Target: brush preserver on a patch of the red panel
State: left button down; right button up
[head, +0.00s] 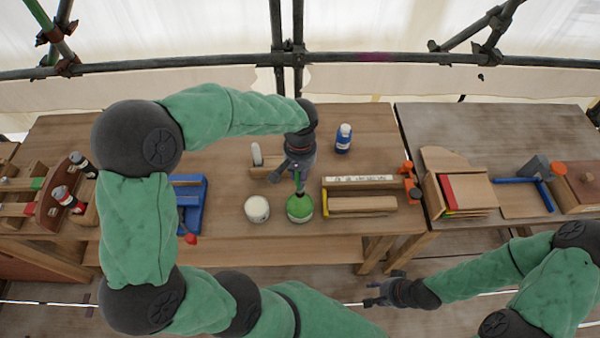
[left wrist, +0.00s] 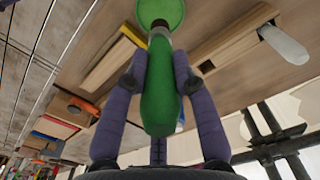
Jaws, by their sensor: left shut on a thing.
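My left gripper (head: 298,172) is shut on the green handle of a brush (head: 299,183), which points down at a green pot (head: 300,208). In the left wrist view the handle (left wrist: 158,100) lies between both fingers (left wrist: 160,85). The brush's dark end meets the green round (left wrist: 162,12) of the pot; how deep it dips I cannot tell. A red panel (head: 447,190) stands in a wooden holder on the right table. I cannot tell whether it is the task's panel. My right gripper (head: 370,293) is low, in front of the tables, empty, with its fingers apart.
A white pot (head: 257,209) stands just left of the green pot. A blue bottle (head: 343,138) stands behind. A wooden rack (head: 362,194) is to the right, a blue tray (head: 190,205) to the left. Scaffold bars (head: 180,62) cross behind the tables.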

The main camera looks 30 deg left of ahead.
pick_arm(q)
jog(key=shift+s+f, duration=0.1)
jog(key=shift+f, duration=0.2)
notch_tip(320, 180, down, 2)
jog(key=shift+f+b, duration=0.2)
jog(key=shift+b, duration=0.85)
jog(key=shift+f+b, duration=0.95)
jog(key=shift+f, duration=0.4)
jog(key=shift+f+b, duration=0.4)
jog(key=shift+f, duration=0.2)
jog(key=shift+r, duration=0.15)
jog(key=shift+r+p, duration=2.6)
jog(key=shift+r, duration=0.85)
jog(key=shift+f, duration=0.1)
